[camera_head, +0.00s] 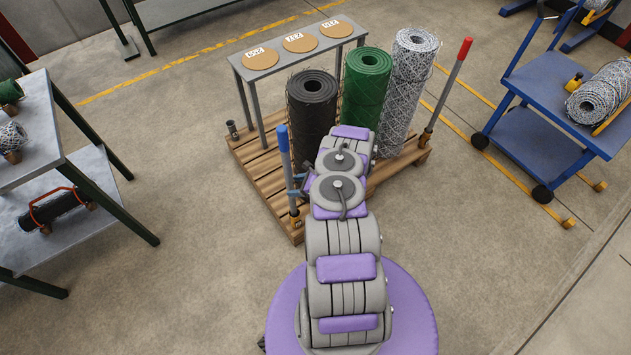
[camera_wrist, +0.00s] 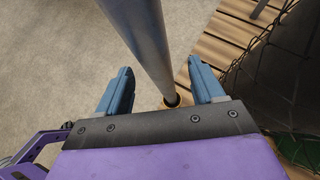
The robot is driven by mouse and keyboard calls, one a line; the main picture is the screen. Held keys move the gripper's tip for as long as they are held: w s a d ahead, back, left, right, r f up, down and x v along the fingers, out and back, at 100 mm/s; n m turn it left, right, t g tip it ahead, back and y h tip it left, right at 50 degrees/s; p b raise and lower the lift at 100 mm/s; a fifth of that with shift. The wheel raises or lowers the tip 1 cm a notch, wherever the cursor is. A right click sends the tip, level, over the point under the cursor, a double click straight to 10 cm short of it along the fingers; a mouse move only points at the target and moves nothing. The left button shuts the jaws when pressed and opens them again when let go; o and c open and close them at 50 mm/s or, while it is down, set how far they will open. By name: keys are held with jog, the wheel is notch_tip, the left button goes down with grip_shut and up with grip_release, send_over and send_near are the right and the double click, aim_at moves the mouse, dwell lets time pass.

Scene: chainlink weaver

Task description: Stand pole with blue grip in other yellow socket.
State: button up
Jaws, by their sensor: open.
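The pole with the blue grip (camera_head: 283,143) stands upright at the pallet's front left corner, its foot in a yellow socket (camera_head: 295,219). In the wrist view the grey pole shaft (camera_wrist: 148,40) runs down between my fingers into the socket's dark ring (camera_wrist: 172,100). My gripper (camera_wrist: 162,84) is open, with one blue finger on each side of the shaft and gaps showing. In the head view my gripper (camera_head: 299,187) is beside the pole, partly hidden by my arm. A pole with a red grip (camera_head: 464,49) stands at the pallet's right corner.
The wooden pallet (camera_head: 258,165) carries black (camera_head: 311,105), green (camera_head: 366,85) and grey (camera_head: 411,75) mesh rolls. A dark socket (camera_head: 232,130) at its back left holds no pole. A small table (camera_head: 335,42) stands behind. A blue cart (camera_head: 540,85) is at right, shelves (camera_head: 75,205) at left.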

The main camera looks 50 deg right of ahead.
jog(key=p+v, duration=0.3)
jog(key=v, duration=1.2)
jog(key=shift+p, duration=0.35)
jog(key=shift+s+f, duration=0.1)
